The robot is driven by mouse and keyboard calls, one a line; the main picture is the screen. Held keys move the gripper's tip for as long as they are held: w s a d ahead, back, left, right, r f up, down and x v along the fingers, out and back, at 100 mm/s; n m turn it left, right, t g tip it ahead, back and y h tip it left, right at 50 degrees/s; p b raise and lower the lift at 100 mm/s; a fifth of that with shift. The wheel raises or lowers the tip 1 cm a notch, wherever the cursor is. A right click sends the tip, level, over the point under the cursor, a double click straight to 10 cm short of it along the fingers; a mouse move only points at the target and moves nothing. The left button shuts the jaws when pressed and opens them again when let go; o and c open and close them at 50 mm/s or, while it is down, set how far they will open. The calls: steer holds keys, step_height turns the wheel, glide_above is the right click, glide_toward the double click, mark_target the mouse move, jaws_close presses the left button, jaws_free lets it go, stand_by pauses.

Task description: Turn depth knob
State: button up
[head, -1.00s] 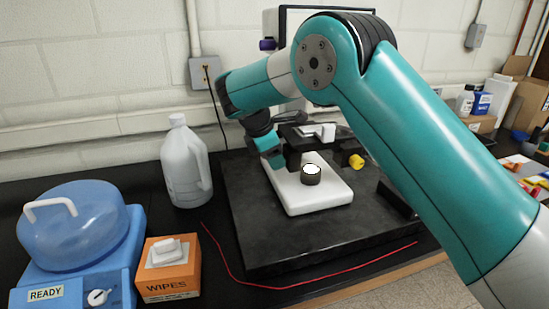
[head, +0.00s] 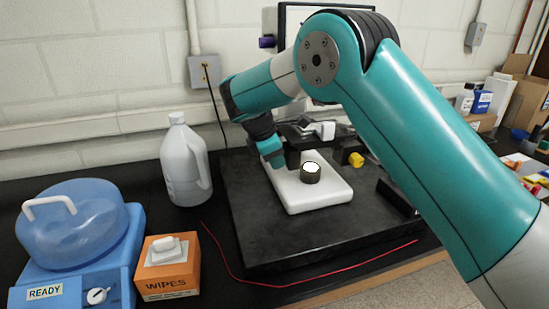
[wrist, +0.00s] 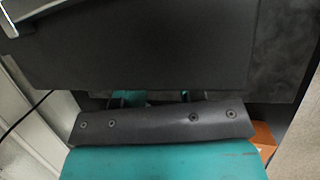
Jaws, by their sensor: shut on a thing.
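A dark fixture with a white base (head: 320,196) stands on a black slab. A short dark cylinder with a white top (head: 311,173) sits on the base. A yellow knob (head: 356,159) is on the fixture's right, and a small white block (head: 326,130) is above it. No label shows which part is the depth knob. My gripper (head: 285,157) reaches in at the fixture's left side, shut on a part hidden from view. In the wrist view, a dark panel fills the upper part, and teal finger parts (wrist: 158,98) show partly behind my dark gripper bar.
A white jug (head: 185,165) stands left of the black slab (head: 335,232). An orange wipes box (head: 168,280) and a blue domed device (head: 72,230) are farther left. A red cord (head: 300,285) runs along the front. Boxes and bottles stand at the far right.

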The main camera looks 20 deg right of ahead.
steer(key=t+b, duration=0.2)
steer(key=b, duration=0.1)
steer(key=t+b, duration=0.1)
steer(key=b, duration=0.1)
steer(key=shift+s+f+m+t, duration=0.2)
steer(key=shift+f+m+t, duration=0.1)
steer(key=shift+m+t, duration=0.1)
steer(key=shift+r+t+b, duration=0.1)
steer(key=shift+t+b, duration=0.8)
steer(key=shift+b, duration=0.45)
steer(key=shift+r+m+h, duration=0.1)
steer(key=shift+m+h, duration=0.2)
steer(key=o, duration=0.9)
steer(key=shift+s, duration=0.1)
steer(key=b+v, duration=0.1)
steer(key=v, duration=1.6)
steer(key=shift+s+r, duration=0.15)
